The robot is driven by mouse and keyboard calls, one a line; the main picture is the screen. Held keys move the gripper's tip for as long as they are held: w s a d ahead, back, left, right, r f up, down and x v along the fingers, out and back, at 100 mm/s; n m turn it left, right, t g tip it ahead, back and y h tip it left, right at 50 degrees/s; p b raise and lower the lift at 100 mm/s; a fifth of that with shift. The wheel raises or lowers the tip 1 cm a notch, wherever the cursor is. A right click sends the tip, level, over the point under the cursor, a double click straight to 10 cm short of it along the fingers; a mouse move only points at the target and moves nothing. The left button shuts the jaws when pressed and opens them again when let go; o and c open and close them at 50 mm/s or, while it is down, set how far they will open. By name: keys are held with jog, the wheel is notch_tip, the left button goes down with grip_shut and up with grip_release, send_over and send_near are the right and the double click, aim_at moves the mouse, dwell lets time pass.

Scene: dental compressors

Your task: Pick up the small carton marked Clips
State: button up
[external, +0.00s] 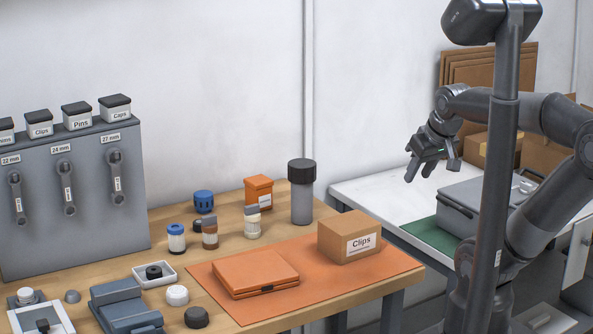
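The small brown carton marked Clips (345,227) stands upright and closed at the right end of the orange mat (327,291) on the wooden table. Its label faces the camera. My gripper (424,170) hangs in the air to the right of the carton and higher in the picture, in front of the white table. Its fingers are spread apart and nothing shows between them. A second, smaller container labelled Clips (40,123) with a dark lid sits on top of the grey panel at the left.
A flat orange case (255,273) lies on the mat left of the carton. A tall grey bottle with a black cap (301,192) stands behind it. Small jars and an orange box (258,191) stand further left. A grey case (470,205) is on the white table (365,190).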

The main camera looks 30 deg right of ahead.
dwell(0.3)
jog(key=o, duration=1.4)
